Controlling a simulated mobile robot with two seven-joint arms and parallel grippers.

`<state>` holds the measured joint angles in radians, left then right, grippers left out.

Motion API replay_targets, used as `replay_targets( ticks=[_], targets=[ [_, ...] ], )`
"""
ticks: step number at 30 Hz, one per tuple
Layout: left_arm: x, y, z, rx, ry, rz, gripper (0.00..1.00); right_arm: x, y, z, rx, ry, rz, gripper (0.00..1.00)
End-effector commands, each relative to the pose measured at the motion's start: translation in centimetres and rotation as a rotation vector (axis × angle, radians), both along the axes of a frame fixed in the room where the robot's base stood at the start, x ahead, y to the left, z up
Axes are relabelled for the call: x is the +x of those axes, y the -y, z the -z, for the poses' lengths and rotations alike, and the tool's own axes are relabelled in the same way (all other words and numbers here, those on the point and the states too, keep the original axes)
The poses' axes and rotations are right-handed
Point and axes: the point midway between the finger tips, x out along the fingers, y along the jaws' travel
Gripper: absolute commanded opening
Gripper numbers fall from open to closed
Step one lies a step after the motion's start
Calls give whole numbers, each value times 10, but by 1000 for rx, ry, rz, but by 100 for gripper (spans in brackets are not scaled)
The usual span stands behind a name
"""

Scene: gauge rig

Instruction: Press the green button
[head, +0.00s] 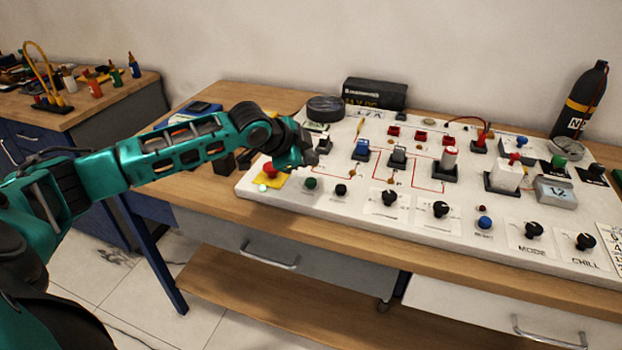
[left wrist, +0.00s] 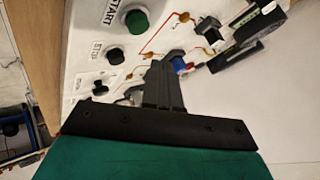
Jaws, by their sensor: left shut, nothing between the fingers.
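The green button (head: 311,183) is a small dark green knob on the front left of the white panel (head: 262,191). In the left wrist view the green button (left wrist: 137,21) sits by a label reading START, beyond and left of the fingertips. My left gripper (head: 322,146) is above the panel's left part, behind the green button in the head view. Its fingers (left wrist: 166,80) are shut with nothing between them and apart from the button. My right gripper is not in view.
A black button (head: 341,189) beside the green one is labelled STOP. A red button on a yellow base (head: 270,171) is to its left. A blue switch (head: 361,149) stands near my left gripper. More switches and knobs fill the panel's right side.

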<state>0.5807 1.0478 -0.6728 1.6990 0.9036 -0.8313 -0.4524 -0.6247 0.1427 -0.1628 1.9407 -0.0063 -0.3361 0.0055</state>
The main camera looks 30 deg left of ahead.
Motion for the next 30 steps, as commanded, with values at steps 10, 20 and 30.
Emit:
replay_targets(
  ticks=[10,20,30],
  targets=[
    [0,0,-24,1,-1,-1,0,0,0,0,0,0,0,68],
    [0,0,-24,0,0,0,0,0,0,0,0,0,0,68],
    [0,0,-24,0,0,0,0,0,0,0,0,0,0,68]
  ],
)
